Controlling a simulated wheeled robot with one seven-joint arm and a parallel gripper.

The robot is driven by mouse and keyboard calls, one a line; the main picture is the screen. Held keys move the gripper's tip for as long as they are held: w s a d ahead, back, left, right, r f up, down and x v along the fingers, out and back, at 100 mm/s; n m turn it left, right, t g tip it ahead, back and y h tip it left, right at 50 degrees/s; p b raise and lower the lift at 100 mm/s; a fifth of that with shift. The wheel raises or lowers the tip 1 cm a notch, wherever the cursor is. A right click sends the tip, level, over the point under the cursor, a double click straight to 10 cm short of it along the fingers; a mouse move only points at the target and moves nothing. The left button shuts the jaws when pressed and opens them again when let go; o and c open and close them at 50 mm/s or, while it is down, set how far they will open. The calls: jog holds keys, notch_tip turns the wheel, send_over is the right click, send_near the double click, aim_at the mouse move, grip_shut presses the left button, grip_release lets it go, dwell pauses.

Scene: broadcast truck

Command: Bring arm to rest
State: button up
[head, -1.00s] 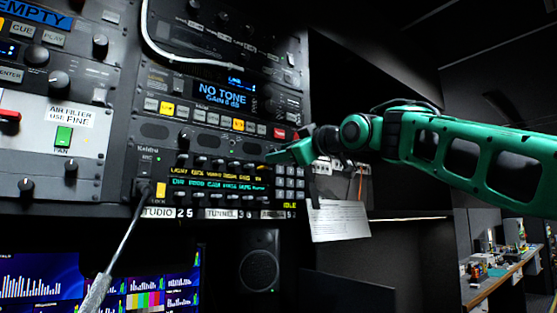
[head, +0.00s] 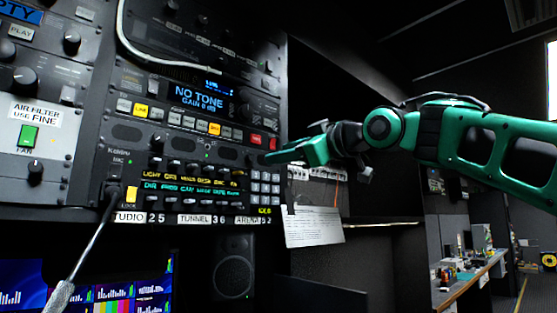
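My green arm reaches in from the right edge of the head view, bent at a dark wrist joint. My gripper (head: 272,156) is at its left end, pointing left toward the rack's intercom panel (head: 165,182), which has rows of knobs, lit labels and a keypad. The gripper is seen from the side and looks close to the panel's right end. I cannot tell whether it touches the panel. The fingers overlap in this view, so their opening is hidden. I see nothing held.
A NO TONE display unit (head: 195,97) sits above the intercom panel. A cable with a grey connector (head: 60,296) hangs at the left. A paper sheet (head: 313,227) hangs below my wrist. A cluttered workbench (head: 468,275) stands at the right, beside open floor.

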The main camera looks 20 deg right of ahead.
dwell(0.3)
jog(key=s+d+f+m+g+h, duration=0.1)
jog(key=d+f+m+g+h, duration=0.2)
jog(key=f, duration=0.9)
jog(key=s+d+f+m+g+h, duration=0.1)
jog(key=d+f+m+g, duration=0.15)
jog(key=d+f, duration=0.6)
jog(key=s+d+f+m+g+h, duration=0.15)
jog(key=f+m, duration=0.25)
jog(key=f, duration=1)
jog(key=s+f+m+g, duration=0.7)
jog(key=s+f+g, duration=0.3)
jog(key=s+f, duration=1.5)
notch_tip(320, 180, down, 3)
jog(key=shift+s+d+g, duration=0.2)
jog(key=shift+d+g, duration=0.1)
jog(key=shift+m, duration=0.25)
jog(key=shift+w+f, duration=0.25)
jog(key=shift+w, duration=0.4)
